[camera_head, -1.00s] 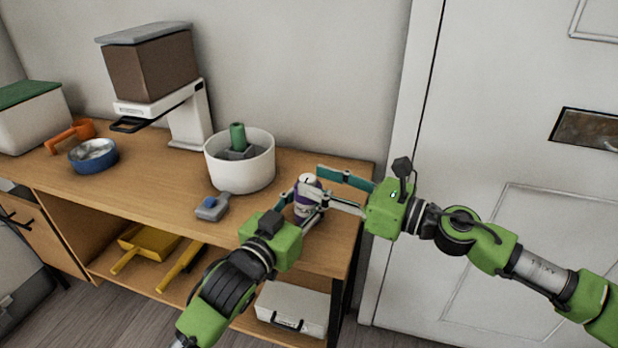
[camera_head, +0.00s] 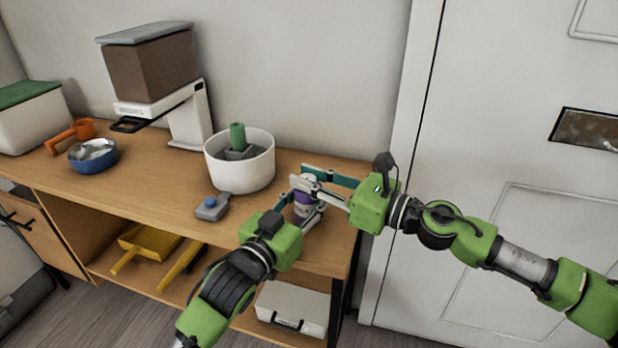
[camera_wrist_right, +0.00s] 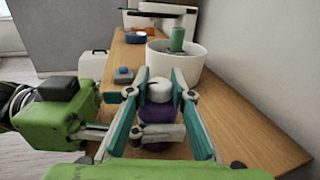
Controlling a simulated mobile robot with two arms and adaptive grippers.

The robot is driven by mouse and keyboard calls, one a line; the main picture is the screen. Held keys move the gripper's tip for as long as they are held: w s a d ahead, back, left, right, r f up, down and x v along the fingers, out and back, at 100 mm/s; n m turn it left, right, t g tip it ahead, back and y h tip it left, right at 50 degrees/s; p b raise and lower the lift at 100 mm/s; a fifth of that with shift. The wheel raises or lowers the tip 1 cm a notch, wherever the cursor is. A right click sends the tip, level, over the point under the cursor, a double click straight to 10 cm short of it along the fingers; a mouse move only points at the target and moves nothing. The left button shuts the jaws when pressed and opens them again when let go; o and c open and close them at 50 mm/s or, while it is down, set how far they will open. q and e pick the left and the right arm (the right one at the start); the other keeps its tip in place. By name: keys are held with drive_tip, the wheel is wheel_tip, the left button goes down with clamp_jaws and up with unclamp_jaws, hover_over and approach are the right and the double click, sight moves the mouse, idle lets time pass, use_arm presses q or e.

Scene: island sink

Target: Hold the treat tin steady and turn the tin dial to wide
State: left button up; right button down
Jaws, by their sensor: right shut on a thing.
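The treat tin (camera_head: 303,203) is a small upright purple cylinder near the right end of the wooden counter. Its white round dial (camera_wrist_right: 160,90) is on top, in the right wrist view, above the purple body (camera_wrist_right: 157,112). My left gripper (camera_head: 301,210) comes from the front with its fingers on either side of the tin's body, shut on it. My right gripper (camera_head: 303,177) reaches in from the right at the tin's top, its fingers shut on the dial. The fingers hide most of the dial in the head view, and I cannot read its setting.
A white pot (camera_head: 240,165) with a green-handled tool stands behind the tin. A blue bowl (camera_head: 93,155), an orange scoop (camera_head: 70,133) and a brown-bin dispenser (camera_head: 150,65) are farther left.

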drive_tip(key=shift+a+r, duration=0.1)
drive_tip(key=shift+a, duration=0.05)
drive_tip(key=shift+s+r+m+t+h, duration=0.1)
drive_tip(key=shift+r+m+t+h, duration=0.05)
drive_tip(key=shift+m+t+h, duration=1.05)
drive_tip(key=m+t+h, duration=0.4)
drive_tip(key=h, duration=0.1)
drive_tip(key=shift+m+t+h, duration=0.3)
drive_tip(key=shift+h, duration=0.4)
drive_tip(key=c, duration=1.8)
unclamp_jaws()
drive_tip(key=shift+o, duration=0.2)
drive_tip(key=shift+f, duration=0.2)
